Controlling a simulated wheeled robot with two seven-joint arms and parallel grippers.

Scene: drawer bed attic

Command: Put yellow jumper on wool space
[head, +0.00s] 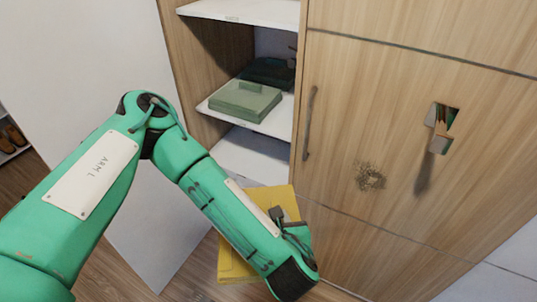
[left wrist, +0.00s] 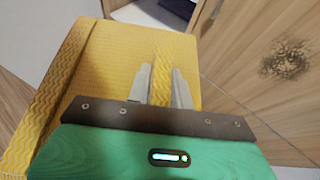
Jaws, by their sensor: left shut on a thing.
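The yellow jumper (head: 232,262) is a flat folded block, partly hidden behind my left forearm in the head view. In the left wrist view the jumper (left wrist: 105,65) fills the left and middle. My left gripper (left wrist: 162,72) is shut on a raised yellow strip of the jumper. Its fingertips are hidden behind the arm in the head view. The jumper is held in front of and below the open shelves. Small labels on the shelf edges are unreadable, so I cannot tell which is the wool space. My right gripper is not identifiable.
A green folded garment (head: 244,100) lies on the middle shelf (head: 275,122), with a dark one (head: 268,72) behind it. The lower shelf (head: 250,155) looks bare where visible. A wooden door (head: 400,90) stands right of the shelves. A small unclear object (head: 441,128) protrudes from it.

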